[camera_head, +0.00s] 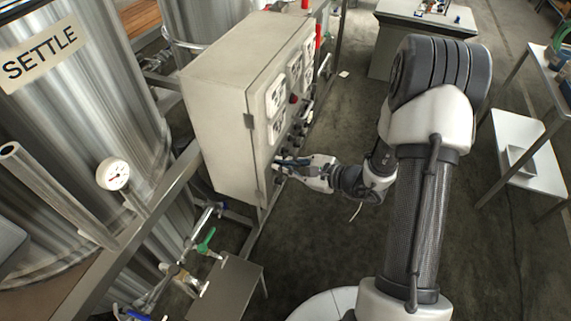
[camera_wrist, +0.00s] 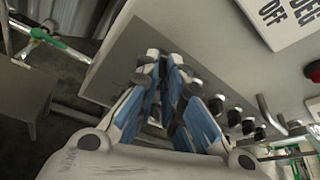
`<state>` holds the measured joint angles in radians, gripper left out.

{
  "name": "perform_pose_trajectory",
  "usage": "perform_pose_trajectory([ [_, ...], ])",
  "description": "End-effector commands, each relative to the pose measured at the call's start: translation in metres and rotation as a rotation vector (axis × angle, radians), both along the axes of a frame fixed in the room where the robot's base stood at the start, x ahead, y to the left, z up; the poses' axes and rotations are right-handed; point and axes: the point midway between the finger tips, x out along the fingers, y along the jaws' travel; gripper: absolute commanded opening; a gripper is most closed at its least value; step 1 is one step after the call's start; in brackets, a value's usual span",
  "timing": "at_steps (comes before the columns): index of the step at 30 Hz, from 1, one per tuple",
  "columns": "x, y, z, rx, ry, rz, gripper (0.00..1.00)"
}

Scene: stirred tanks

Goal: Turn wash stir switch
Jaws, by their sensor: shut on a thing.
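The control cabinet (camera_head: 222,127) is a beige box; its panel face (camera_wrist: 215,45) fills the upper wrist view. A row of small dark switches with pale collars (camera_wrist: 234,117) runs along the panel, to the right of my fingers. My gripper (camera_head: 281,165) is at the lower near part of the panel. In the wrist view its blue-padded fingers (camera_wrist: 166,63) are closed together at the near end of the row, shut on a switch that they mostly hide. I cannot read which switch it is or how it is turned.
White label plates (camera_wrist: 285,18) sit on the panel. A pipe with a green-handled valve (camera_head: 205,241) stands below the cabinet, near a small grey table (camera_head: 228,290). The tank marked SETTLE (camera_head: 80,100) is at left.

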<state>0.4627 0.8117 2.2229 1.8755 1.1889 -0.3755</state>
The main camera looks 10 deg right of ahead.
Motion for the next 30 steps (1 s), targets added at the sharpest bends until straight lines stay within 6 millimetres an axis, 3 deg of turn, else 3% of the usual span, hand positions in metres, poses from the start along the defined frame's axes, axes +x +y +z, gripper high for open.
perform_pose_trajectory([
  [30, 0.0054, -0.0063, -0.0049, 0.489, 0.694, -0.001, 0.0],
])
